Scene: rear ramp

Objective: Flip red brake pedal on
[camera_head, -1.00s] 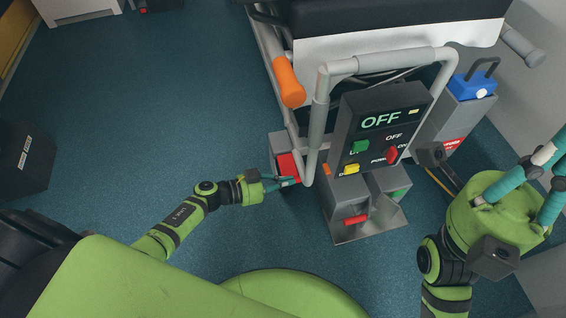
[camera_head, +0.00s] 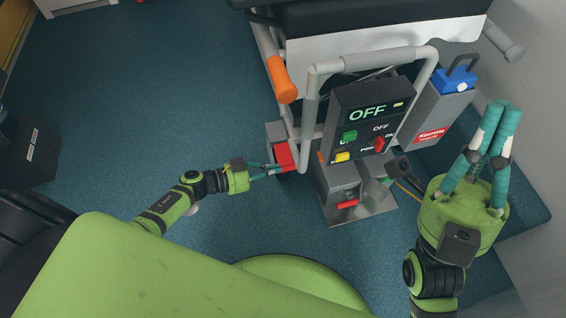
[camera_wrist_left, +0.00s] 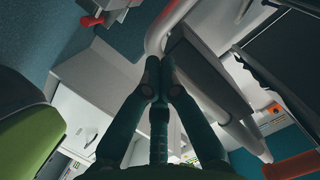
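A red pedal (camera_head: 347,204) sits low on the grey unit on the floor plate below the control panel. A red block (camera_head: 284,155) sits on a grey box beside the stretcher frame. I cannot tell which one is the brake pedal. My left gripper (camera_head: 280,169) is at the lower edge of the red block, and its fingers partly overlap it; contact is unclear. In the left wrist view its fingertips (camera_wrist_left: 159,72) are together with nothing visible between them. A red part (camera_wrist_left: 91,20) shows at that view's upper left. My right gripper (camera_head: 501,107) points up, fingertips together, empty, right of the panel.
The control panel (camera_head: 370,120) reads OFF and carries green, red and yellow controls. A grey tube rail (camera_head: 311,95) and an orange handle (camera_head: 282,80) stand near my left gripper. A grey case with a blue top (camera_head: 458,80) is at right.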

